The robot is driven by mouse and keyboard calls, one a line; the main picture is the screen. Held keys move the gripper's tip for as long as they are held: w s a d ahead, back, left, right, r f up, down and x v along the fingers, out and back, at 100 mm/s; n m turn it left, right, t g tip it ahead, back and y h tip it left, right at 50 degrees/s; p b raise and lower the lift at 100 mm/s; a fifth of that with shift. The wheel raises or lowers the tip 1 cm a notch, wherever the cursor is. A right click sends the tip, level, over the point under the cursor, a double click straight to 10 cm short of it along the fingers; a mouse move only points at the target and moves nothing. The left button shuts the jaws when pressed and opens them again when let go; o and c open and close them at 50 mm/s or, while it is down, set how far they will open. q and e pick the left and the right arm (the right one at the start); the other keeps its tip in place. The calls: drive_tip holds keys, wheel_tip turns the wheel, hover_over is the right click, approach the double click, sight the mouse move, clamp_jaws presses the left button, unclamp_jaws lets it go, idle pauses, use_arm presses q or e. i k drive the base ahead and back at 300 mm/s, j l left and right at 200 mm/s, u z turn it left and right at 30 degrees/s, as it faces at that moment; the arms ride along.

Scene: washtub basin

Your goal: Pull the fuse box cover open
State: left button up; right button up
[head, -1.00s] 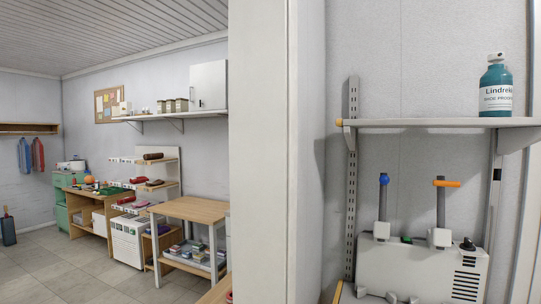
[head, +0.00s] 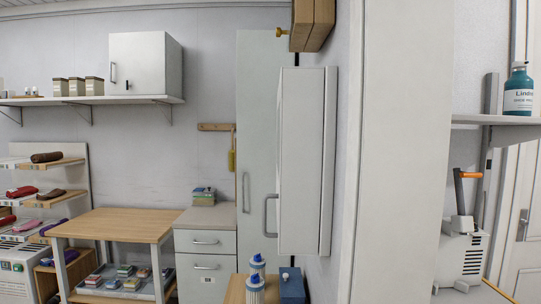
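A tall pale box (head: 303,160) is mounted on the wall at the middle of the head view. It has a grey bar handle (head: 270,215) low on its left side. It may be the fuse box, but no label shows to confirm this. Its front cover looks shut, seen at a slant. Neither of my grippers is in view, and nothing touches the box.
A pale pillar (head: 403,150) stands right of the box. A drawer unit (head: 205,241) and wooden-topped table (head: 110,225) stand left. A tall cabinet (head: 256,120) is behind.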

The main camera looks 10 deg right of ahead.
sight(300, 94)
drive_tip(key=i+j+z, duration=0.15)
drive_tip(key=j+z, duration=0.25)
drive_tip(key=j, duration=0.15)
drive_tip(key=i+j+z, duration=0.1)
drive_tip(key=j+z, duration=0.35)
drive_tip(key=i+j+z, duration=0.1)
drive_tip(key=i+j, duration=0.05)
